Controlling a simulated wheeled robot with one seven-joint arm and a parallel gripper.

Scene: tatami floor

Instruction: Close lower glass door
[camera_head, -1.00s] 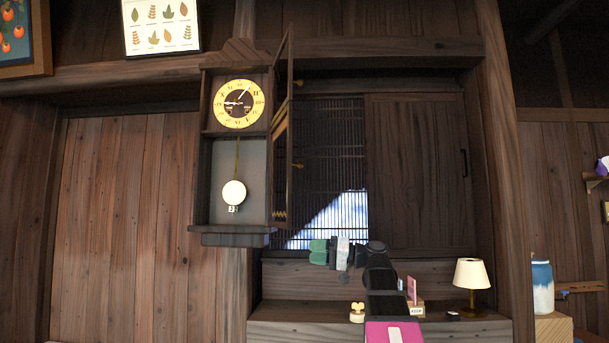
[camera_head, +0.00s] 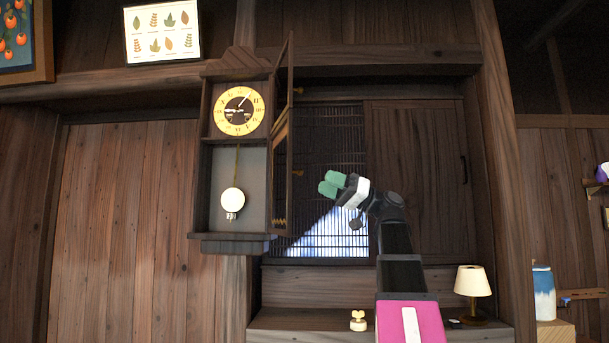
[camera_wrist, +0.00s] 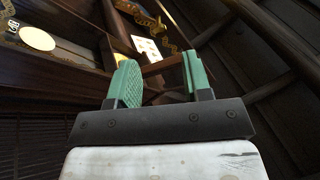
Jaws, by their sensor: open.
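The wall clock (camera_head: 238,155) hangs at the centre left, with a yellow dial above and a white pendulum disc (camera_head: 232,201) in the lower case. The lower glass door (camera_head: 282,180) stands swung open on the case's right side, seen nearly edge-on, with a small knob (camera_head: 298,173) on it. The upper door (camera_head: 284,85) also stands open above it. My gripper (camera_head: 330,184) is right of the lower door, apart from it in the picture, its green fingers pointing up-left. In the wrist view the fingers (camera_wrist: 160,80) are spread and empty; the pendulum disc (camera_wrist: 37,38) shows at upper left.
A slatted window (camera_head: 335,150) and dark sliding panel (camera_head: 418,150) lie behind my arm. A lamp (camera_head: 473,285) and small ornament (camera_head: 358,320) stand on the shelf below. A leaf poster (camera_head: 162,32) hangs upper left. Space between gripper and lower door looks free.

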